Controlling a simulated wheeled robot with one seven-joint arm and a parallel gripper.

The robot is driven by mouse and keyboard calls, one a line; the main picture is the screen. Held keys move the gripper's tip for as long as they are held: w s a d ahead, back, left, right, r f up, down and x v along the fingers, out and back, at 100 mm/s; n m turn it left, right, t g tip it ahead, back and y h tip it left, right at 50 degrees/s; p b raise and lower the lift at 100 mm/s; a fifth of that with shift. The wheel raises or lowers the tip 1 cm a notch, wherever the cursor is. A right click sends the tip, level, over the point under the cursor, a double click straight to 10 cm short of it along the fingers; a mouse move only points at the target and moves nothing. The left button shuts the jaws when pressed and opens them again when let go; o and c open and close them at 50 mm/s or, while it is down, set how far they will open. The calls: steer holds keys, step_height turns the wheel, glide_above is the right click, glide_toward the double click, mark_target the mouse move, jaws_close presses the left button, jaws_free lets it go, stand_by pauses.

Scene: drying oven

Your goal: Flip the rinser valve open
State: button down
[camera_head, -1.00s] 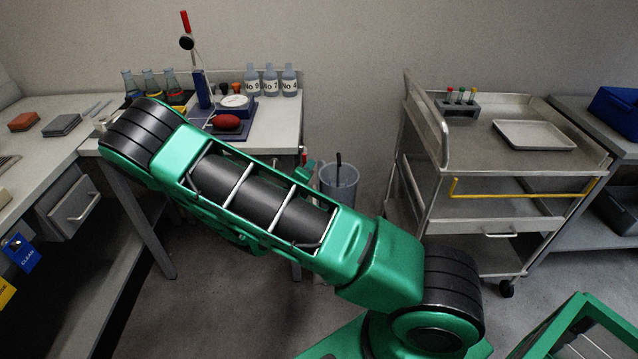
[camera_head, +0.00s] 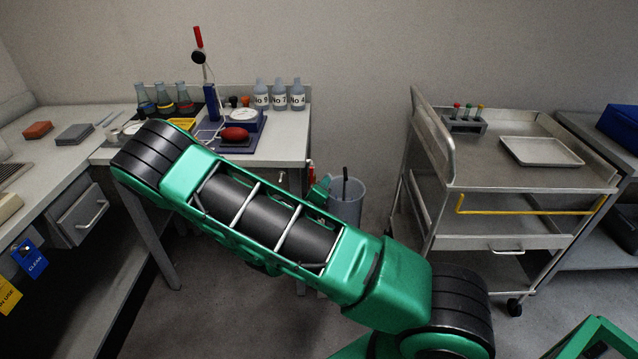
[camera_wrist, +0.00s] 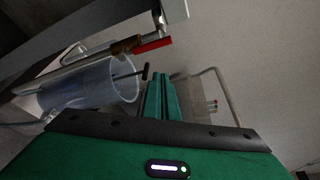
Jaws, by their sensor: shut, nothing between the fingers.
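The rinser valve appears to be the red-handled brass fitting (camera_wrist: 151,46) below the bench edge in the wrist view. Its red handle lies close along the brass body; whether it is open or shut cannot be told. In the head view its red part (camera_head: 311,173) shows small at the bench's right side. My gripper (camera_wrist: 166,78) is shut and empty, its green fingers together below and apart from the red handle in the wrist view. In the head view the gripper (camera_head: 320,190) shows beyond my arm, just below the red part, partly hidden.
A translucent bin (camera_head: 346,205) with a black-handled stick stands beside the bench, close to my gripper; it also shows in the wrist view (camera_wrist: 85,88). The bench (camera_head: 270,150) carries bottles, flasks and a red bulb. A metal cart (camera_head: 480,165) stands right.

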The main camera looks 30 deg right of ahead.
steer(key=f+v, duration=0.1)
steer(key=v, duration=0.6)
steer(key=shift+s+a, duration=0.3)
steer(key=shift+d, duration=0.1)
